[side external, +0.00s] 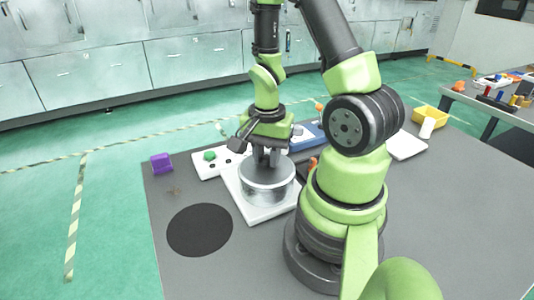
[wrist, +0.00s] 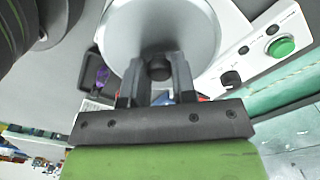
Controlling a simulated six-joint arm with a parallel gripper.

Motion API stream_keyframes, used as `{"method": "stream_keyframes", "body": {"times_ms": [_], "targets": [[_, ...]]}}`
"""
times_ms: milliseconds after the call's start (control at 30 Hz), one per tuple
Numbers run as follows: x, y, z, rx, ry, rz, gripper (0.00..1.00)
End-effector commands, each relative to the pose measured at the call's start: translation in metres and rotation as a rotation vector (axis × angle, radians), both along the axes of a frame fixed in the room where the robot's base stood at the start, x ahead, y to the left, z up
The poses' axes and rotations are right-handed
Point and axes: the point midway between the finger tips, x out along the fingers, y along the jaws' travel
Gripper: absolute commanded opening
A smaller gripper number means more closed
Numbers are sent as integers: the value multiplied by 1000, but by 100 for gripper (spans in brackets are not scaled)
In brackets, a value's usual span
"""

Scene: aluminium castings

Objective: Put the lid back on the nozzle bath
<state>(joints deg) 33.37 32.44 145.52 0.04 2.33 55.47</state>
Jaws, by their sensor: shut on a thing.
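The nozzle bath is a round silver metal pot (side external: 266,193) standing on a white base (side external: 262,214) in the side view. The lid (side external: 253,172) is a pale grey disc at the top of the pot. It also fills the upper middle of the wrist view (wrist: 195,35). My gripper (side external: 267,158) points down over the lid's middle. In the wrist view its two dark fingers are closed on the lid's dark knob (wrist: 158,69). The lid looks level and over the pot's mouth. I cannot tell whether it touches the rim all round.
A white control panel with a green button (side external: 210,156) adjoins the bath. A bare black round mat (side external: 200,230) lies front left. A purple block (side external: 161,162) stands at the table's left edge. A blue item (side external: 308,137) lies behind the bath, and a yellow bin (side external: 430,119) far right.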

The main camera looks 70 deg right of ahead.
Motion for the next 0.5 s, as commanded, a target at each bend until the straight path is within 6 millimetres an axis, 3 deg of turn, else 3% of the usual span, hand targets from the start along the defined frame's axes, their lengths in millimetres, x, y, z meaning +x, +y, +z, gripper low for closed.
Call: {"method": "stream_keyframes", "body": {"times_ms": [400,433,500], "targets": [[0,0,0,0,-1,0,1],[0,0,0,0,-1,0,30],[0,0,0,0,-1,0,46]]}}
